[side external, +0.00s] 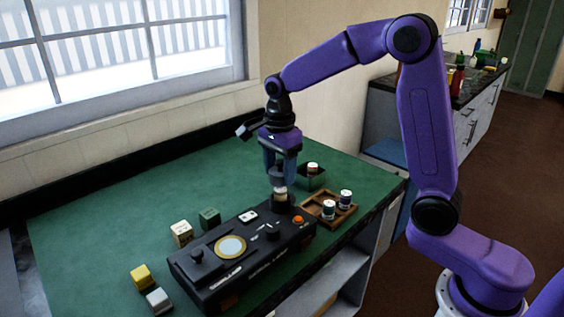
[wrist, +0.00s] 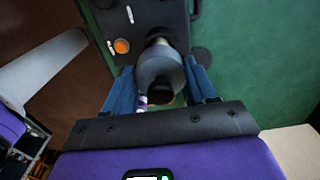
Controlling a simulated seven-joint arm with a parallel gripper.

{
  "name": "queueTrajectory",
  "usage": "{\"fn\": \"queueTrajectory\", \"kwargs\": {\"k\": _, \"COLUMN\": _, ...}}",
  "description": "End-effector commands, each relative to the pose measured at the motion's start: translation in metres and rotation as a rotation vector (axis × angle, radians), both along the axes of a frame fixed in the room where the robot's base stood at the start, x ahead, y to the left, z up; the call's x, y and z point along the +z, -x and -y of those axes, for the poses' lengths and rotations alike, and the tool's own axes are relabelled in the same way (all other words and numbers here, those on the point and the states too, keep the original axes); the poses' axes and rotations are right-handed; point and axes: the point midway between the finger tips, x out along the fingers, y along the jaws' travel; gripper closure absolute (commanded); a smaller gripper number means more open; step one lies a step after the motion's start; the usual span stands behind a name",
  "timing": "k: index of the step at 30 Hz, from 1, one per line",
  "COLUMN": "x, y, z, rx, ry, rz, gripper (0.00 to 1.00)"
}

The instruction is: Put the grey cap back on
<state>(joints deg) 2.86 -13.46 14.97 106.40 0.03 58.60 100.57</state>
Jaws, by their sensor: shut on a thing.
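My gripper (side external: 279,184) points down over the right part of the black lever frame (side external: 213,270). It is shut on a dark grey rounded piece (wrist: 160,76), which looks like the grey cap. In the wrist view the piece sits between the blue fingers, with a narrower part beyond it. In the side view the fingers mostly hide it, and a pale band and a brownish piece show at the fingertips. I cannot tell whether the cap touches the frame below. An orange button (side external: 298,219) is close by on the frame and also shows in the wrist view (wrist: 122,46).
A wooden tray (side external: 318,222) with two small bottles stands right of the frame. Several small blocks, including a yellow one (side external: 141,276), lie left of and behind the frame. The green mat (side external: 110,215) is clear at back left.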

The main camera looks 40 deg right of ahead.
Motion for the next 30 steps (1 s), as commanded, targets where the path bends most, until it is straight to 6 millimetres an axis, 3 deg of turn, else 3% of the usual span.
{"fn": "queueTrajectory", "kwargs": {"k": 12, "x": -0.033, "y": 0.000, "z": 0.000, "rx": 0.000, "ry": 0.000, "rz": -0.002, "gripper": 0.72}}
{"fn": "queueTrajectory", "kwargs": {"k": 30, "x": -0.040, "y": 0.000, "z": 0.000, "rx": 0.000, "ry": 0.000, "rz": 0.000, "gripper": 0.72}}
